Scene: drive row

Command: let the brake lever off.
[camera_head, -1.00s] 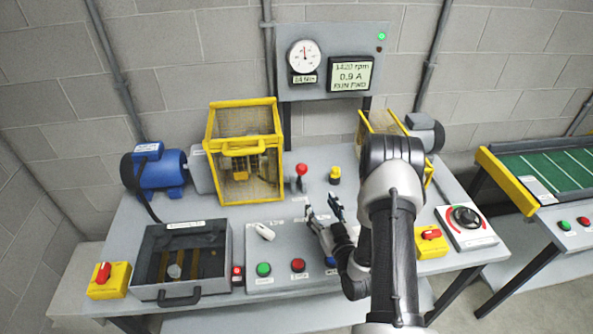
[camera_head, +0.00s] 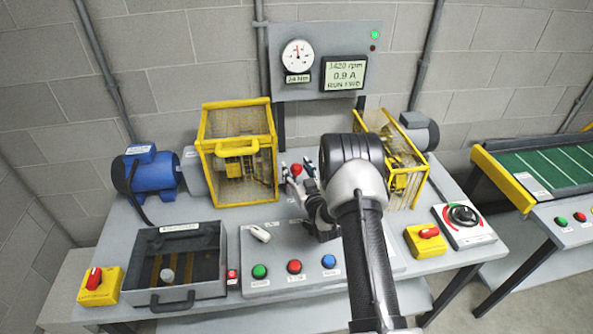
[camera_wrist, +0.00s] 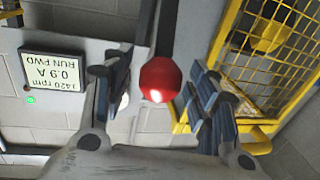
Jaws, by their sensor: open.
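A lever with a round red knob (camera_head: 296,170) stands on the bench behind the button panel, to the right of the left yellow cage. I take it as the brake lever; its label is too small to read. My gripper (camera_head: 298,166) is open with its fingers on either side of the knob. In the wrist view the red knob (camera_wrist: 160,80) sits between the two spread fingers, with gaps on both sides. The lever's foot is hidden by my gripper. The display (camera_head: 346,76) reads 1420 rpm, 0.9 A, RUN FWD.
A yellow mesh cage (camera_head: 240,195) stands close left of the lever, a second cage (camera_head: 408,160) to the right. A blue motor (camera_head: 150,176) is far left.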

